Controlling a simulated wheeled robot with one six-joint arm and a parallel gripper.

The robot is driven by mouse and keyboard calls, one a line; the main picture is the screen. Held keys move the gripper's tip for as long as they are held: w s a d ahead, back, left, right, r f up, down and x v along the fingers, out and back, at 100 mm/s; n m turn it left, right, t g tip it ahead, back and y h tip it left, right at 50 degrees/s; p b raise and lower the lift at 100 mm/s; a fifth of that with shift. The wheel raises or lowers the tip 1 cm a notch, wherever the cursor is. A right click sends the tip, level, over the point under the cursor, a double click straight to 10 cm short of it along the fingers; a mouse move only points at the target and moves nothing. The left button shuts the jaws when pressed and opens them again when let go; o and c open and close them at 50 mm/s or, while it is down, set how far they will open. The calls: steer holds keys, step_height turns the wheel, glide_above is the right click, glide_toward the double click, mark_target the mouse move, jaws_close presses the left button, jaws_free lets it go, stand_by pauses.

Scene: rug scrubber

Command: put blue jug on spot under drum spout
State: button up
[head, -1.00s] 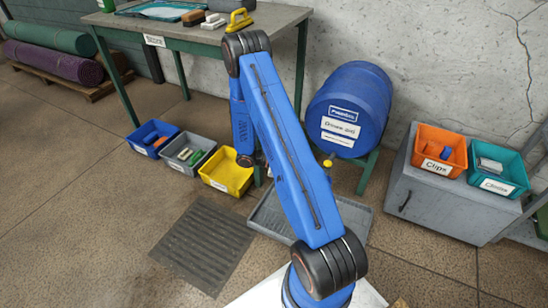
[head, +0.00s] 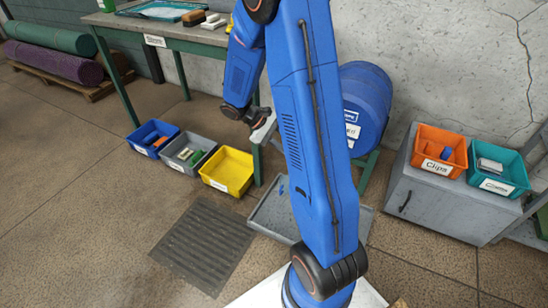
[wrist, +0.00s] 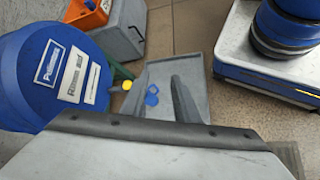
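The blue drum (head: 372,95) lies on a green stand and also shows in the wrist view (wrist: 40,85). Its yellow spout (wrist: 127,85) shows in the wrist view; my arm hides it in the head view. The grey tray (head: 268,218) lies on the floor by the drum. Small blue shapes (wrist: 152,95) are in the tray; I cannot tell whether they are a floor mark or an object. I cannot make out a blue jug. My gripper (wrist: 161,75) is open, its two grey fingers apart and nothing between them, above the tray.
Blue, grey and yellow bins (head: 227,171) stand left of the tray. A grey cabinet (head: 440,200) at right carries the orange Clips bin (head: 440,150) and a teal bin (head: 498,170). A workbench (head: 205,38) stands behind. A dark floor mat (head: 203,245) lies left of the tray.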

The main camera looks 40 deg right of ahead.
steer(key=s+a+r+m+t+y, duration=0.2)
steer(key=s+a+r+t+y, duration=0.5)
steer(key=s+a+r+t, duration=0.4)
steer(key=shift+s+a+r+t, duration=0.4)
steer(key=shift+s+a+r, duration=2.6)
steer(key=shift+a+r, duration=1.35)
steer(key=shift+d, duration=0.2)
